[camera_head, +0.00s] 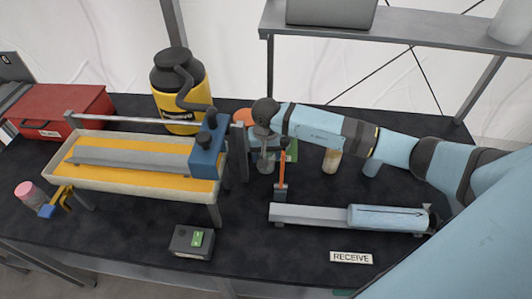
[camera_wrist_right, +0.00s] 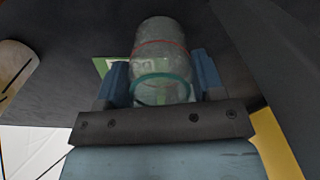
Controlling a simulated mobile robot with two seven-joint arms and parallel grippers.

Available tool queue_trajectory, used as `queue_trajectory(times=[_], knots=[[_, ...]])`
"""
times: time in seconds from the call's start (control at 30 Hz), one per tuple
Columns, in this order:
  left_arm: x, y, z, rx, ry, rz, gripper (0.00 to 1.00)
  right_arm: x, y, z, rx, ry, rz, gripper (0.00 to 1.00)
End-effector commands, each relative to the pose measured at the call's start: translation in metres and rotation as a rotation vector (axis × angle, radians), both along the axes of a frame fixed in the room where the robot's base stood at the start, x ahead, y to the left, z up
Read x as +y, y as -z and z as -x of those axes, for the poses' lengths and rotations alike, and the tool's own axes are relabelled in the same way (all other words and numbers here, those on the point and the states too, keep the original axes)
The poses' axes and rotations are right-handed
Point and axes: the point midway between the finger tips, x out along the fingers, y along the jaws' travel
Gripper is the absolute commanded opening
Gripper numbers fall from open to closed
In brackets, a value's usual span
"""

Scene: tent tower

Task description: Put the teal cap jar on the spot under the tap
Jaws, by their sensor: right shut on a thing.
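In the head view my right gripper (camera_head: 263,138) is behind the middle of the table, pointing down at a clear glass jar (camera_head: 266,162). In the right wrist view the jar (camera_wrist_right: 162,50) sits between the two blue fingers of this gripper (camera_wrist_right: 162,85), which is shut on it. A teal ring shows around the jar's near end, and a thin red line runs around its body. A yellow tap-like fitting (camera_head: 64,196) with a blue end sticks out at the trough's left end. I cannot make out a marked spot under it. My left gripper is not in view.
A cream trough (camera_head: 130,180) on legs stands left of centre, with a blue block (camera_head: 208,148) at its right end. A yellow canister (camera_head: 182,95), red box (camera_head: 65,110), pink-topped jar (camera_head: 28,193), small dark box (camera_head: 192,242) and grey rail (camera_head: 305,215) also stand around.

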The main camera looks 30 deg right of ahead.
Motion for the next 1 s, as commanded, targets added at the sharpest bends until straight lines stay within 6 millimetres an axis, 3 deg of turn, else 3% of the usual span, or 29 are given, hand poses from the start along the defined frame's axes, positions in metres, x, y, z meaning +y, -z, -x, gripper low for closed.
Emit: queue_trajectory(times=[0.07, 0.1, 0.2, 0.6, 1.0], knots=[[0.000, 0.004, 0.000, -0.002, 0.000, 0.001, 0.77, 0.000, 0.004, 0.000, -0.001, 0.000, 0.000, 0.35], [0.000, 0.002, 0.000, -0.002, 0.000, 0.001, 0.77, 0.000, 0.002, 0.000, -0.001, 0.000, 0.000, 0.69], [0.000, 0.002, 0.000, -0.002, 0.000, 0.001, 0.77, 0.000, 0.002, 0.000, 0.000, 0.000, 0.000, 0.88], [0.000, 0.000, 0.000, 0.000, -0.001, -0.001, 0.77, 0.000, -0.007, -0.001, -0.003, 0.000, 0.000, 0.88], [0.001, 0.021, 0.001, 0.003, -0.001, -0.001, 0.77, -0.001, -0.088, -0.001, -0.004, -0.001, 0.001, 0.88]])
